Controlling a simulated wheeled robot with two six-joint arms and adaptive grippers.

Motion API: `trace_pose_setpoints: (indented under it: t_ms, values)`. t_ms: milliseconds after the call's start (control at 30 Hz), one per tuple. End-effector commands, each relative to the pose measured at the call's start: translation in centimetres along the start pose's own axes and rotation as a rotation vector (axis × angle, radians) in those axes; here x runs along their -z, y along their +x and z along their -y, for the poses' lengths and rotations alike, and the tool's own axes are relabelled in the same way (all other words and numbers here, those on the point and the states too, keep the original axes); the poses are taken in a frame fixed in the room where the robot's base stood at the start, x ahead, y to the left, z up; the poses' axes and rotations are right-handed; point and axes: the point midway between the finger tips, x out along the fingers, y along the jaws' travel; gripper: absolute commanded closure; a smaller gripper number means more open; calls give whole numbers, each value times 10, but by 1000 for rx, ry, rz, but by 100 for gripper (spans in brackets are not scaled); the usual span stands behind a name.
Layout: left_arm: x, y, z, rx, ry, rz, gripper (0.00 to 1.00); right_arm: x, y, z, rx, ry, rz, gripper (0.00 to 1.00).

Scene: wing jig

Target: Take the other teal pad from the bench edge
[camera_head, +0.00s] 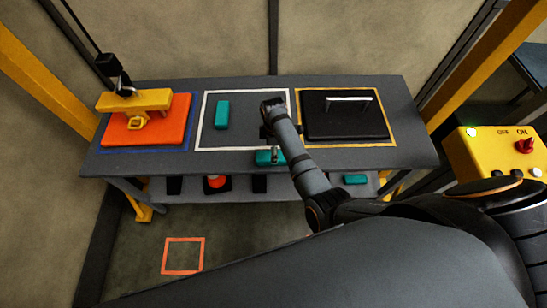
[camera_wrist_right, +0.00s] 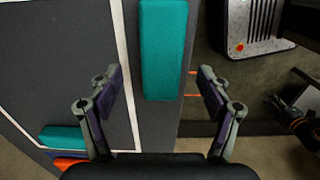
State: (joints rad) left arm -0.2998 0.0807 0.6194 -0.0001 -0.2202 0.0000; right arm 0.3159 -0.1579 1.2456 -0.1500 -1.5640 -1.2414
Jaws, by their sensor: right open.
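A teal pad (camera_head: 268,157) lies at the front edge of the grey bench (camera_head: 235,162), just outside the white outline and partly hidden by my right arm. In the right wrist view this pad (camera_wrist_right: 163,50) runs lengthwise away from me beside the bench edge. My right gripper (camera_wrist_right: 159,78) is open, its fingers to either side of the pad's line and its near end; I see no contact. In the head view the right gripper (camera_head: 271,128) is over the bench near the pad. Another teal pad (camera_head: 222,114) lies inside the white outline. My left gripper is not in view.
An orange block (camera_head: 172,132) with a yellow frame (camera_head: 133,99) below a black hoist cable (camera_head: 83,28) sits at left. A black case (camera_head: 345,122) lies in the yellow outline. A lower shelf (camera_head: 320,186) holds several items. A yellow control box (camera_head: 490,150) stands at right.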

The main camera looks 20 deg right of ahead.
Motion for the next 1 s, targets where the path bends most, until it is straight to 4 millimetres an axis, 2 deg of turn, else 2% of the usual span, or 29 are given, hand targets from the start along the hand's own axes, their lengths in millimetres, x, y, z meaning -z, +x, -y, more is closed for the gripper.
trace_pose_setpoints:
  t_ms: [300,567,1000]
  values:
    - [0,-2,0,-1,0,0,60,-4,47,2,3,1,2,22]
    - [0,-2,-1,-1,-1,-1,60,-4,51,2,1,2,1,22]
    - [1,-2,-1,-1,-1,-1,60,-4,51,2,2,1,0,80]
